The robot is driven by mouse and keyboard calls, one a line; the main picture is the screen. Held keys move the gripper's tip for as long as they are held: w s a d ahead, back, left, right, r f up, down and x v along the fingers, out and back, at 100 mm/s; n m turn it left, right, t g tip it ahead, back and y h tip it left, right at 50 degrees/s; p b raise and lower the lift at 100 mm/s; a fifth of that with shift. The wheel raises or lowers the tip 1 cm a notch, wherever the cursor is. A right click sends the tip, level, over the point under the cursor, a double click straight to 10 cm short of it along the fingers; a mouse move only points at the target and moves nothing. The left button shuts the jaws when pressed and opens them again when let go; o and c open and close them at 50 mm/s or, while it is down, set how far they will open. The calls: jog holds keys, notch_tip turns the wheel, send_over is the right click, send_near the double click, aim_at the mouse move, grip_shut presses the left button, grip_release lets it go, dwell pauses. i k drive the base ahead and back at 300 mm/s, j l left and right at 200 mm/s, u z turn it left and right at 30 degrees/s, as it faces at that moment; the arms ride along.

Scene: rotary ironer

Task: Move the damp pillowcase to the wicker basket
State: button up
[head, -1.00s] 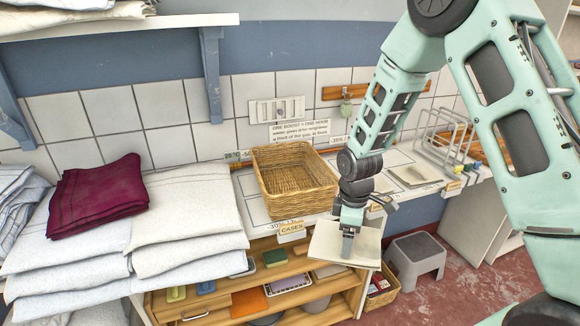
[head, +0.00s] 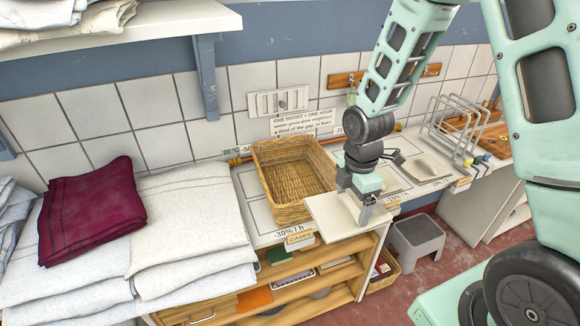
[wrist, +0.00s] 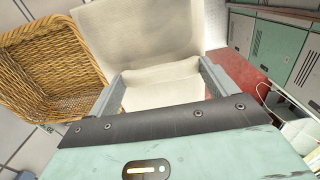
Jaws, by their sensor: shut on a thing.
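The damp pillowcase (head: 333,218) is a flat, folded cream cloth. My gripper (head: 364,212) is shut on it and holds it at the counter's front edge, just right of the wicker basket. In the wrist view the pillowcase (wrist: 140,35) spreads out beyond and between the fingers of my gripper (wrist: 163,85). The wicker basket (head: 290,212) stands on the counter and looks empty. It also shows at the left of the wrist view (wrist: 38,62). I cannot tell whether the cloth touches the basket or the counter.
Folded white linens (head: 190,215) with a maroon cloth (head: 92,210) on top lie at the left. A wire rack (head: 460,125) stands at the back right. A shelf (head: 180,22) overhangs at upper left. A grey step stool (head: 415,240) stands on the floor.

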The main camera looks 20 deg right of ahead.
aim_at(298, 186)
jog(key=i, duration=1)
